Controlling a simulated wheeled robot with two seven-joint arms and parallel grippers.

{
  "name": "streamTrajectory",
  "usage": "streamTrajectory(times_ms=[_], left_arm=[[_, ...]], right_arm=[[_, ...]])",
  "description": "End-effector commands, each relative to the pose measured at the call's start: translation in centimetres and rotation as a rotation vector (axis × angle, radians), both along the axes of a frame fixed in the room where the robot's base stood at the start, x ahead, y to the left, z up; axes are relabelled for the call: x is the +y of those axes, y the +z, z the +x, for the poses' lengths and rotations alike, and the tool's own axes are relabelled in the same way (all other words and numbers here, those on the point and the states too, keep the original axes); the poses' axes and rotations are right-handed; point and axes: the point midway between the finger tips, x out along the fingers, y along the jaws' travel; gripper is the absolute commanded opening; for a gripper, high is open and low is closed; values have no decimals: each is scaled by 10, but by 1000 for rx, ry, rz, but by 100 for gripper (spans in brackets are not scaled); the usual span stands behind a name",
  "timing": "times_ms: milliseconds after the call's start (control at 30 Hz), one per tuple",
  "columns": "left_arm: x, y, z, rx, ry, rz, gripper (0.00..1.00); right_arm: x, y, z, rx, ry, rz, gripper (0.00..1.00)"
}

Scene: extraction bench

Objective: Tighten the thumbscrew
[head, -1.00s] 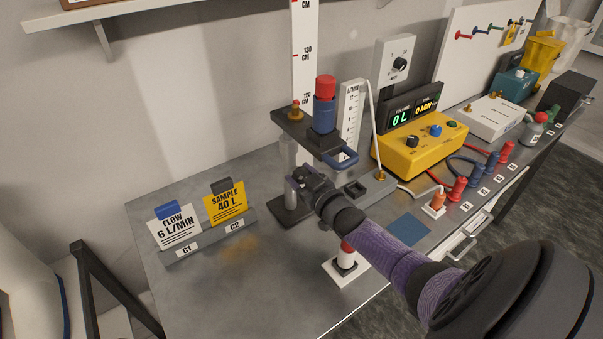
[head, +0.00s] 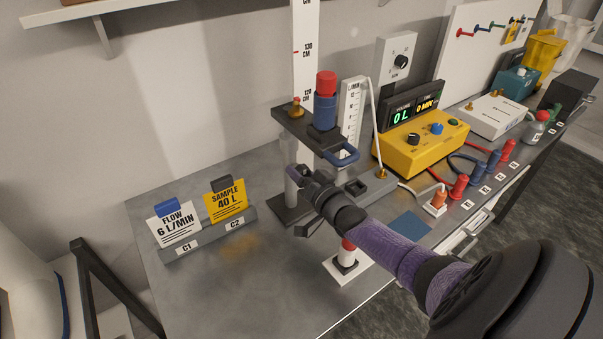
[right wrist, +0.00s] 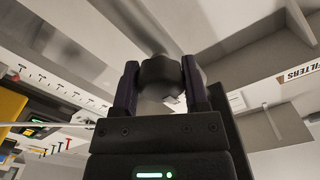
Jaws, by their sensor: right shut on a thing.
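My right gripper (head: 299,176) is at the stand, below its dark top plate (head: 298,121). In the right wrist view the two fingers (right wrist: 160,85) are closed on the sides of a dark rounded knob, the thumbscrew (right wrist: 160,72). In the head view my gripper hides the thumbscrew. How tight its thread is cannot be seen. The stand's plate carries a blue and red cylinder (head: 325,105) and a small brass fitting with a red top (head: 296,108). My left gripper is not in view.
Card holders C1 and C2 (head: 210,236) stand to the left. A yellow meter box (head: 420,139) and coloured plugs (head: 459,187) are to the right. The front left bench is clear.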

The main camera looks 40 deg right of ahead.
Motion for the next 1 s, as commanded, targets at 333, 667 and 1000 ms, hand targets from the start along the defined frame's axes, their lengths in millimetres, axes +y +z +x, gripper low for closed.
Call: streamTrajectory(times_ms=[333,667,1000], left_arm=[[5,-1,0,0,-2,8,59],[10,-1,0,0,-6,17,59],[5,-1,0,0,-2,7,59]], right_arm=[[1,-2,-1,-1,0,61,0],[1,-2,-1,-1,0,64,0],[0,-1,0,-5,0,63,93]])
